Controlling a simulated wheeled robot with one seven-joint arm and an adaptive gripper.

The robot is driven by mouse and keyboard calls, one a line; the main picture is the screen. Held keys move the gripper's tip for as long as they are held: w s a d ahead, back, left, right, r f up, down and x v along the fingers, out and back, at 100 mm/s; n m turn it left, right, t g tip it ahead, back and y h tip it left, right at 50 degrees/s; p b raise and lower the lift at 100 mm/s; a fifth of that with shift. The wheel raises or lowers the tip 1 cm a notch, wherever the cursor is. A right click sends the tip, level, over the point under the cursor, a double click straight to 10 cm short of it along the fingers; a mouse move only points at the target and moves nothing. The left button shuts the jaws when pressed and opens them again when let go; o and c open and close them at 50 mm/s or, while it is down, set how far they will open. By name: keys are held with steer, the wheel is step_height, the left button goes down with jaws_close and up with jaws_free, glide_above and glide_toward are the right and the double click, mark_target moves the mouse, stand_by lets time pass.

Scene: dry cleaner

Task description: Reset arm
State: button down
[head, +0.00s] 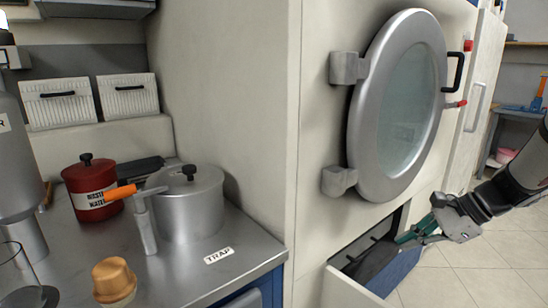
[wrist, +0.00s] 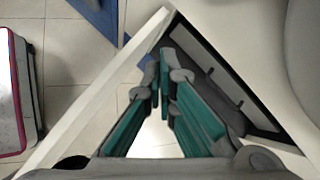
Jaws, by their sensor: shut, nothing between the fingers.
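My gripper (head: 408,238) is in the head view at the right, reaching in from the right edge. Its fingers are closed together and empty, just above the open drawer (head: 345,293) low on the machine's front. I cannot tell whether the fingertips touch the drawer.
A round metal door (head: 420,40) with a glass window sits above the drawer. Tiled floor (head: 490,265) lies open at the right.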

steer(key=s+a+r+n+g+h, duration=0.1)
steer(key=s+a+r+n+g, duration=0.1)
steer(key=s+a+r+n, duration=0.45)
steer(key=s+a+r+n+g+h, duration=0.15)
steer(key=s+a+n, duration=0.25)
steer(key=s+a, duration=0.55)
steer(key=s+d+n+h, duration=0.2)
steer(key=s+n, duration=0.2)
steer(key=s, duration=0.6)
steer(key=s+d+n+h, duration=0.2)
steer(key=s+n+h, duration=0.15)
steer(key=s, duration=0.55)
step_height(320, 180, up, 29)
steer(key=d+n+t+p, duration=0.1)
steer(key=t+p, duration=0.2)
steer(key=p, duration=2.5)
steer(key=shift+s+t+y, duration=0.3)
steer(key=shift+t+y, duration=0.05)
steer(key=shift+y, duration=0.05)
steer(key=shift+w+f, duration=0.1)
